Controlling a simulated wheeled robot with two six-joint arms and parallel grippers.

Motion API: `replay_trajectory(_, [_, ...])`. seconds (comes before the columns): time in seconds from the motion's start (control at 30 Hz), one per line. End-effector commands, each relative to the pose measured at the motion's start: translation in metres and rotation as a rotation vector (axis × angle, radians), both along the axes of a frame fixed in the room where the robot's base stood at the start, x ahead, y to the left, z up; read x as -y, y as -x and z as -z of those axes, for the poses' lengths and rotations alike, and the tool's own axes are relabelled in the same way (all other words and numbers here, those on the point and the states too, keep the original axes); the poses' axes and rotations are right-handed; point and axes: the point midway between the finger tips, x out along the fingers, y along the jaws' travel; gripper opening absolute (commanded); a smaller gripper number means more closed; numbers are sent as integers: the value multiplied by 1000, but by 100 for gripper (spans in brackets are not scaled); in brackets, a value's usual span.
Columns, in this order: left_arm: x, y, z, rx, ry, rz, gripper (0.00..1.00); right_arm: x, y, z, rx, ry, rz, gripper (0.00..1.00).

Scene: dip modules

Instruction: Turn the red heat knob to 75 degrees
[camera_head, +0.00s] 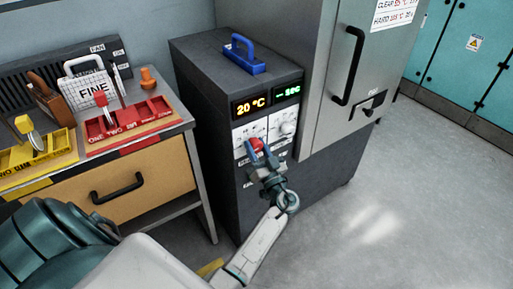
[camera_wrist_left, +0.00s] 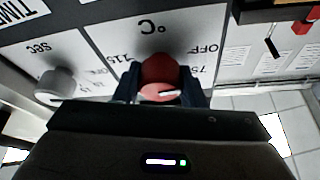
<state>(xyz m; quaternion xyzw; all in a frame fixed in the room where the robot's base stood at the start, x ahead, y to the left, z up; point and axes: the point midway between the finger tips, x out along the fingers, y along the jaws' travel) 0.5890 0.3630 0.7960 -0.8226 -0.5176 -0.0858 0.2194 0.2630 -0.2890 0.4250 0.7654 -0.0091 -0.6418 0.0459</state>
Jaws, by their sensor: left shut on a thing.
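The red heat knob (camera_head: 256,145) is on the front panel of the dark control cabinet, below an orange display that reads 20 °C. In the left wrist view the knob (camera_wrist_left: 160,78) sits below a "°C" mark, with "OFF", "75" and "115" printed around it. My left gripper (camera_head: 258,155) is at the knob, with its two dark fingers on either side of it, shut on it. The fingers also show in the left wrist view (camera_wrist_left: 160,90). The knob's lower part and some dial marks are hidden. My right gripper is not in view.
A grey-white knob (camera_wrist_left: 57,82) marked "sec" is beside the red one. A blue handle (camera_head: 243,55) is on the cabinet top. A grey oven door with a black handle (camera_head: 348,65) stands to the right. A bench (camera_head: 125,185) with red and yellow racks is to the left.

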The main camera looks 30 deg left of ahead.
Motion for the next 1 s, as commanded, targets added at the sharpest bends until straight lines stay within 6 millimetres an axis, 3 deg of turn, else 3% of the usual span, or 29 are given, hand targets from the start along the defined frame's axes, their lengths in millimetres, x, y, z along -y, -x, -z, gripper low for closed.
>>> replay_trajectory(0.53, [-1,2,0,-309,-130,1,14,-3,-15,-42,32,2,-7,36])
replay_trajectory(1.0, [-1,2,-3,-578,-240,1,14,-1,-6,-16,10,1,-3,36])
